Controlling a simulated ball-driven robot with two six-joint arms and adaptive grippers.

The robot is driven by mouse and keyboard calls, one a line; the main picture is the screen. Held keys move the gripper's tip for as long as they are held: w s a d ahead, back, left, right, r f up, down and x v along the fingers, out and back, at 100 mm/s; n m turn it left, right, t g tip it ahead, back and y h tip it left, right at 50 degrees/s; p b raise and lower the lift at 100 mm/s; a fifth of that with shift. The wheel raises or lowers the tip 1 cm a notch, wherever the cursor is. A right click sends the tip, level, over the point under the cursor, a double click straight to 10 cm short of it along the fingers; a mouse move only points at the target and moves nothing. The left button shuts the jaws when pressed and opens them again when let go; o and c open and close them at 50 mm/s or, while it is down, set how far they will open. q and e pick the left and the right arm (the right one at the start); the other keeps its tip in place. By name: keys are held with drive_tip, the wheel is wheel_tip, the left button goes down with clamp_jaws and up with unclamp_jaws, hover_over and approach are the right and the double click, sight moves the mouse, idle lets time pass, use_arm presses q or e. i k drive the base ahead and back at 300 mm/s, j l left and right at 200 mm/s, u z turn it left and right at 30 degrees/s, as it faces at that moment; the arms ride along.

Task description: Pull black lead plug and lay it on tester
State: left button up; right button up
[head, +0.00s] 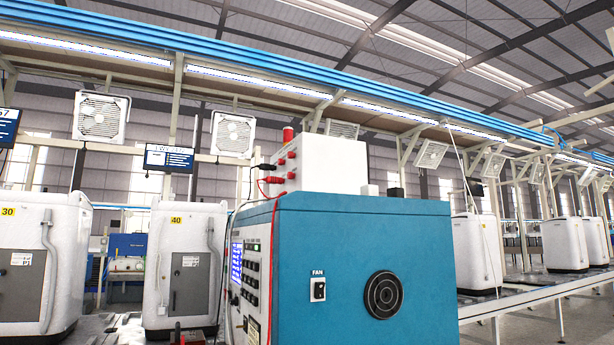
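The tester (365,265) is a large teal cabinet with a control panel on its narrow left face, standing at the centre. A white box (332,163) sits on top of it, with several red sockets or plugs (281,162) on its left side. A black lead plug (264,167) appears to be at that side, with a thin black lead hanging to its left. It is too small to tell how far in it sits. A red lead hangs down the tester's left edge. Neither of my grippers is in view.
A red beacon (288,135) stands at the white box's left. A small white block (370,190) and a black block (396,192) lie on the tester's top, which is otherwise hard to see. White appliances (185,265) stand left and right along the line.

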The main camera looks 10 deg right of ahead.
sight(267, 167)
drive_tip(key=i+l+z, duration=0.1)
drive_tip(key=i+j+u, duration=0.15)
drive_tip(key=i+j, duration=0.8)
drive_tip(key=j, duration=0.3)
drive_tip(key=i+j+u, duration=0.15)
drive_tip(key=i+j, duration=0.9)
